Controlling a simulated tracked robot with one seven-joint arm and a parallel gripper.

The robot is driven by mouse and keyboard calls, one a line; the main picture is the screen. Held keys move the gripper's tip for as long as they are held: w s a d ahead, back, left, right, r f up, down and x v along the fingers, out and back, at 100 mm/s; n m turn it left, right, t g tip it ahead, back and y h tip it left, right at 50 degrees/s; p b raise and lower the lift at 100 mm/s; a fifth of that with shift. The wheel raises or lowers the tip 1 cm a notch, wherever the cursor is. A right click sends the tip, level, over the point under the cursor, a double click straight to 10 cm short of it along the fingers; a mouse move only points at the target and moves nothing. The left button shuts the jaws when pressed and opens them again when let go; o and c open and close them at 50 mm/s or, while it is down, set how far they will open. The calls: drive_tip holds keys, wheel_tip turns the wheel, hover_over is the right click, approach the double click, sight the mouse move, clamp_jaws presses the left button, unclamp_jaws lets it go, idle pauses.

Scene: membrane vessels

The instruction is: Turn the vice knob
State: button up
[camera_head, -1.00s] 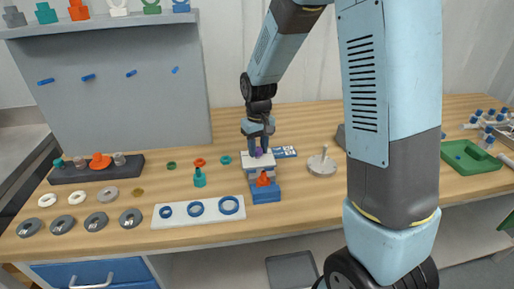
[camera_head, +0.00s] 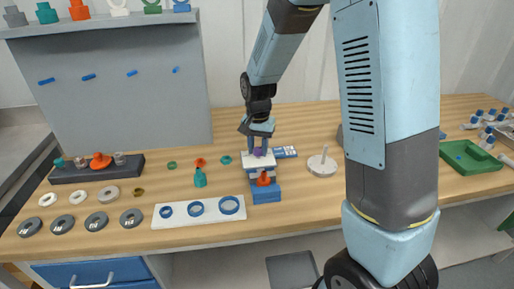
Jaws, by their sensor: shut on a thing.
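The vice (camera_head: 267,194) stands on the bench near the middle, with a blue base and pale grey blocks above it. An orange knob (camera_head: 264,180) is on its front. A small purple piece (camera_head: 259,152) shows at the top of the vice, between my fingertips. My gripper (camera_head: 258,148) points down from above and is shut on the purple piece. Its fingers are small in the picture and partly hide the contact. It is above the orange knob and apart from it.
A white plate with blue rings (camera_head: 199,209) lies front left of the vice. A grey round base with a pin (camera_head: 322,165) stands to the right. A green tray (camera_head: 471,157) is farther right.

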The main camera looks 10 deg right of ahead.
sight(258, 149)
drive_tip(key=shift+m, duration=0.3)
drive_tip(key=o, duration=1)
drive_tip(key=shift+o, duration=0.2)
wheel_tip(258, 149, up, 14)
drive_tip(key=shift+f, duration=0.15)
